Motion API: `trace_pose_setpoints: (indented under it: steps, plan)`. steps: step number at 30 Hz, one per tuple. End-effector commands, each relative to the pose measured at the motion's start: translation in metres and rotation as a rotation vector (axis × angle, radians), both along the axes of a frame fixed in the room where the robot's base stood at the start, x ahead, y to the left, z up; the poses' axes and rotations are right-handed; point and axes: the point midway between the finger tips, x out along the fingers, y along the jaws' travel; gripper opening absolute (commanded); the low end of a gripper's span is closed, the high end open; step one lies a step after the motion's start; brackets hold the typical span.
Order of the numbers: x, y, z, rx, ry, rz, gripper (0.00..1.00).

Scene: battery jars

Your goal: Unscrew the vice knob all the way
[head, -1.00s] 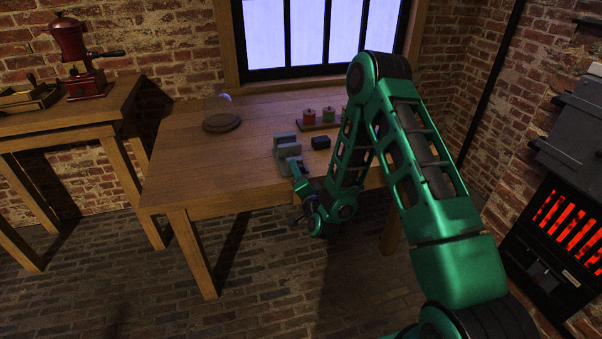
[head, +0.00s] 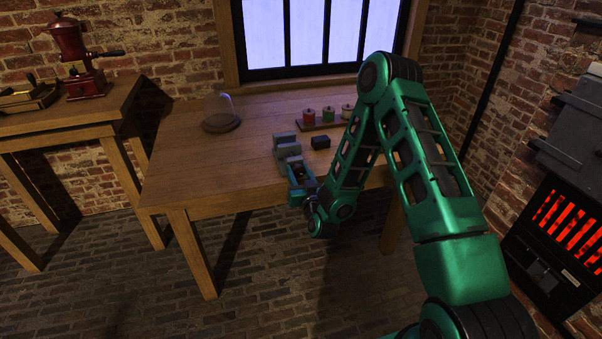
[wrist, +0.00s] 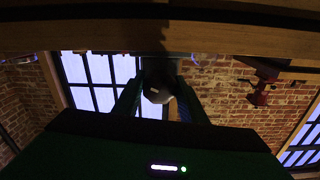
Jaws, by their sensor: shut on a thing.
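The grey-blue vice (head: 288,150) stands at the front edge of the wooden table (head: 200,175). My gripper (head: 297,172) is at the vice's front, at the table edge, reached from the front. In the wrist view the vice knob (wrist: 157,88) is a dark round piece with a small light mark, and it sits between the two fingers of my gripper (wrist: 158,100). The fingers are shut on the knob. The screw behind the knob is mostly hidden in both views.
A small dark block (head: 320,142) lies right of the vice. A rack with several spools (head: 328,116) stands behind it. A glass dome on a wooden base (head: 221,122) is at the left back. A red grinder (head: 80,60) stands on the other table. A glowing heater (head: 570,235) is at right.

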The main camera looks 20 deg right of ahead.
Motion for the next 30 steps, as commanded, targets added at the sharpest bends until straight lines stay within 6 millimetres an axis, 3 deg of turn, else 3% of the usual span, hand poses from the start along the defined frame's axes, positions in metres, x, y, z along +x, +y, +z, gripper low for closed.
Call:
trace_pose_setpoints:
  steps: [30]
  plan:
    - [-0.0027,-0.0002,-0.0045,-0.964,0.010,0.010,0.15]
